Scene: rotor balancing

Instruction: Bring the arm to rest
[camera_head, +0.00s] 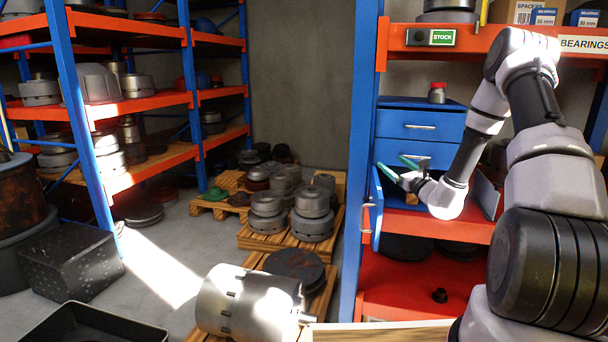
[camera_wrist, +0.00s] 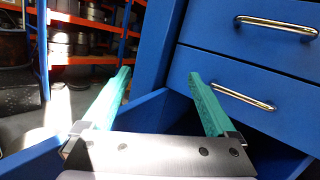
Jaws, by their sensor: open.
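My gripper (camera_head: 392,164) is at the blue drawer cabinet (camera_head: 418,117) on the rack at right. Its two teal fingers are spread apart with nothing between them, which also shows in the wrist view (camera_wrist: 158,74). A lower drawer (camera_head: 376,212) is pulled out, its front panel and handle facing left. The gripper is above this open drawer, close to the closed drawer fronts. In the wrist view, the open drawer's blue walls (camera_wrist: 145,108) lie under and around the fingers. I cannot tell whether the fingers touch it. My arm is bent and reaches in from the right.
A red-capped jar (camera_head: 437,92) stands on the cabinet. Blue rack posts (camera_head: 357,150) and the orange shelf edge (camera_head: 470,230) are close to my arm. A silver motor-like cylinder (camera_head: 248,304) lies in front. Pallets with metal parts stand behind. Grey floor at left is partly clear.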

